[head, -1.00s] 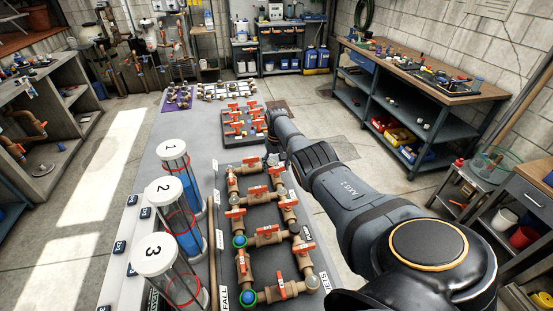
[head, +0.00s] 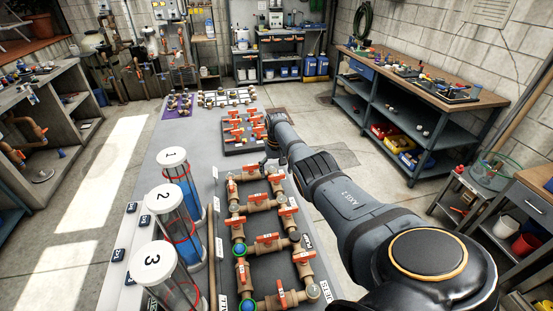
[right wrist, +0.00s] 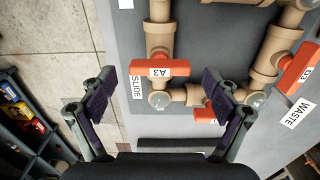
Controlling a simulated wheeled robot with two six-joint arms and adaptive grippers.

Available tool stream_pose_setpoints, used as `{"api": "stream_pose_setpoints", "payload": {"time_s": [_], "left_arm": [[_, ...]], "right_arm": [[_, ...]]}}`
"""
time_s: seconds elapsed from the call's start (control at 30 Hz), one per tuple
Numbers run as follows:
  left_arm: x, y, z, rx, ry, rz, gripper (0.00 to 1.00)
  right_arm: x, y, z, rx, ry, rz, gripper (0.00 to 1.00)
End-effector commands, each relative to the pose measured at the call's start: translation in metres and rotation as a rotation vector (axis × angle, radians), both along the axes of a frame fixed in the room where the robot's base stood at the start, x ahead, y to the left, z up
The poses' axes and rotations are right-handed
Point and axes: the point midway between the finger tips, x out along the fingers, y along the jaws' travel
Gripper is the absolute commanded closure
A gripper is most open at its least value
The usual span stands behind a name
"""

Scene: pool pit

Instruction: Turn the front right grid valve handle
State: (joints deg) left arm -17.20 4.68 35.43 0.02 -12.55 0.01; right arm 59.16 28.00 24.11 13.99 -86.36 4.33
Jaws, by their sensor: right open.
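The pipe grid (head: 236,212) of tan pipes with red valve handles lies on a dark board on the table. My right gripper (head: 269,165) is at the grid's far right corner in the head view and hides part of it. In the right wrist view, the open gripper (right wrist: 158,96) has one finger on each side of the pipe corner. The red handle marked A3 (right wrist: 160,68) shows there between the fingers, slightly above their tips in the picture. It lies crosswise to its pipe, and neither finger visibly touches it. My left gripper is out of view.
Another red handle (right wrist: 205,114) is close to the right finger, and one more red handle (right wrist: 298,66) is farther right. Several clear cylinders (head: 172,250) with white caps stand left of the grid. A tray of red-handled valves (head: 241,149) lies beyond the gripper.

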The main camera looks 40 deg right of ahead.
Motion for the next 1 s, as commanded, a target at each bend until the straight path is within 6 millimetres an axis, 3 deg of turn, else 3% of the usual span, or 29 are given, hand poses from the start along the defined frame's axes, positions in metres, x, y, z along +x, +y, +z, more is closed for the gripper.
{"api": "stream_pose_setpoints", "payload": {"time_s": [0.3, 0.5, 1.0], "left_arm": [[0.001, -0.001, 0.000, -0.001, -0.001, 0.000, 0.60], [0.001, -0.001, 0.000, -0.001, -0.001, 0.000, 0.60], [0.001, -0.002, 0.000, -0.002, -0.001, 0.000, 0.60]], "right_arm": [[0.000, 0.000, 0.073, -0.003, -0.003, 0.001, 0.11], [0.000, 0.000, 0.103, 0.000, -0.001, 0.000, 0.11], [-0.001, 0.000, 0.110, -0.001, 0.000, 0.000, 0.11]]}}
